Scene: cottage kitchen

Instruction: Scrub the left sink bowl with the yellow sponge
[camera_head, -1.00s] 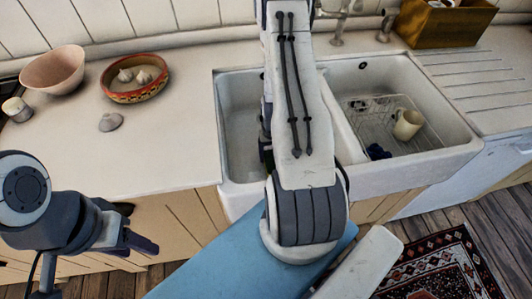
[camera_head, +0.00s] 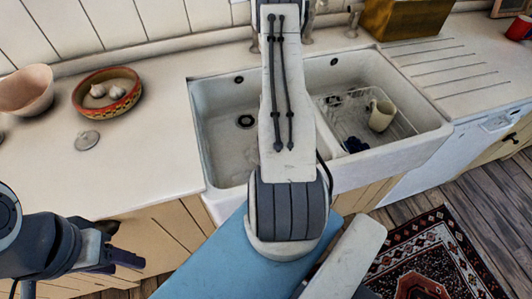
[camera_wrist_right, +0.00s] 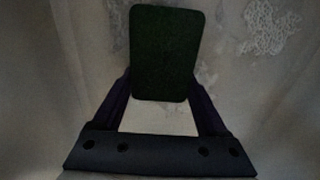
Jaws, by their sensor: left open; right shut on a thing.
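The left sink bowl (camera_head: 222,140) is white, with a dark drain in its floor; my right arm covers its right side in the head view. My right gripper (camera_wrist_right: 158,82) is hidden behind that arm in the head view. In the right wrist view it is shut on the sponge (camera_wrist_right: 158,45), whose dark green face shows; no yellow is visible. Pale, stained surface lies around the sponge, but I cannot tell whether they touch. My left gripper (camera_head: 112,256) is open and empty, low at the left in front of the cupboards.
The right bowl (camera_head: 405,148) holds a wire rack, a cream mug (camera_head: 381,116) and a dark blue item (camera_head: 355,145). A patterned bowl (camera_head: 106,108) and a pink bowl (camera_head: 26,92) stand on the left counter. A wooden box (camera_head: 405,18) stands behind the sink. A white lacy patch (camera_wrist_right: 272,25) shows in the wrist view.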

